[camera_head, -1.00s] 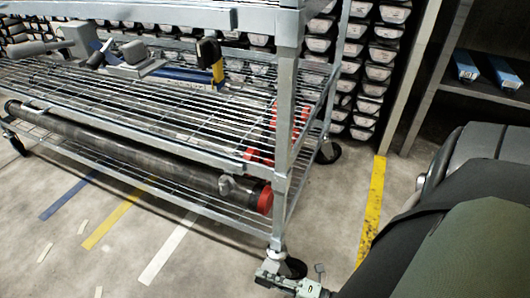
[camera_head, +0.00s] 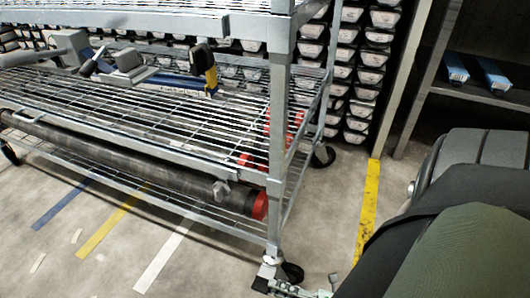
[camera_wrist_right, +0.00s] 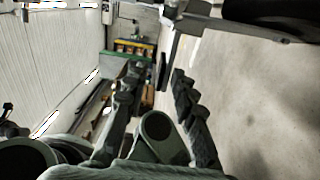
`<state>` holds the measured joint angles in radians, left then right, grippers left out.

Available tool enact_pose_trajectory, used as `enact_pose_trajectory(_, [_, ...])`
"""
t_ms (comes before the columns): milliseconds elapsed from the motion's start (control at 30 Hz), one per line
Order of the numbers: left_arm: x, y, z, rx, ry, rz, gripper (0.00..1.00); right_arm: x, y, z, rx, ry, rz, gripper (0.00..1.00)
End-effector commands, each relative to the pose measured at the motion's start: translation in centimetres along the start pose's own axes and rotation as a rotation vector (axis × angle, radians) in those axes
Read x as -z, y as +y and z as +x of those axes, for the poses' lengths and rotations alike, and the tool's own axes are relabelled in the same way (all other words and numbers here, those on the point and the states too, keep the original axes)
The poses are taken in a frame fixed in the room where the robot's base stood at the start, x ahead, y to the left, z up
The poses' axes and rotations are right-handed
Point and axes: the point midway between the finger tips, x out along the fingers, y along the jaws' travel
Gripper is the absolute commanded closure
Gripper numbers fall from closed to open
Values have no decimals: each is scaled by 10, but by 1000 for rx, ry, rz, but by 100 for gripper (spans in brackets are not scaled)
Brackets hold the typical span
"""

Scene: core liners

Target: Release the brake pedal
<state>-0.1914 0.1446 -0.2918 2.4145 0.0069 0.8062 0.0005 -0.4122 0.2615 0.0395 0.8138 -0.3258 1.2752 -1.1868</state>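The wire-shelf cart has a caster (camera_head: 291,272) at its near right corner, with a black wheel under a metal post. In the right wrist view the black wheel (camera_wrist_right: 270,14) is at the top right, with grey metal caster parts (camera_wrist_right: 172,35) beside it. A thin dark plate (camera_wrist_right: 162,72) shows near my fingertips; I cannot tell surely whether it is the brake pedal. My right gripper (camera_wrist_right: 157,80) is open, its two dark fingers apart, close to the caster.
The cart (camera_head: 250,172) carries a long dark tube with a red end (camera_head: 259,206) on its bottom shelf and a yellow-black tool (camera_head: 204,65) above. Stacked trays (camera_head: 357,90) stand behind. Blue boxes (camera_head: 455,68) lie on a right shelf. Floor near a yellow strip (camera_head: 368,208) is clear.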

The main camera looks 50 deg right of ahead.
Motion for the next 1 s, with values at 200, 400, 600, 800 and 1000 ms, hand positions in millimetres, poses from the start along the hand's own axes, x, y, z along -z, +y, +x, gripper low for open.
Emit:
enact_pose_trajectory(200, [0, 0, 0, 1, 0, 0, 61, 0, 0, -46, 1, 0, -2, 74])
enact_pose_trajectory(400, [0, 0, 0, 2, 0, 0, 61, -1, 1, -66, -1, -1, -1, 74])
enact_pose_trajectory(600, [0, 0, 0, 2, 0, 0, 61, 0, 1, -70, -3, 0, -1, 74])
enact_pose_trajectory(800, [0, 0, 0, 2, 0, 0, 61, 0, 1, -70, -3, 0, -1, 74])
enact_pose_trajectory(1000, [0, 0, 0, 2, 0, 0, 61, 0, 1, -70, -3, 0, -1, 74])
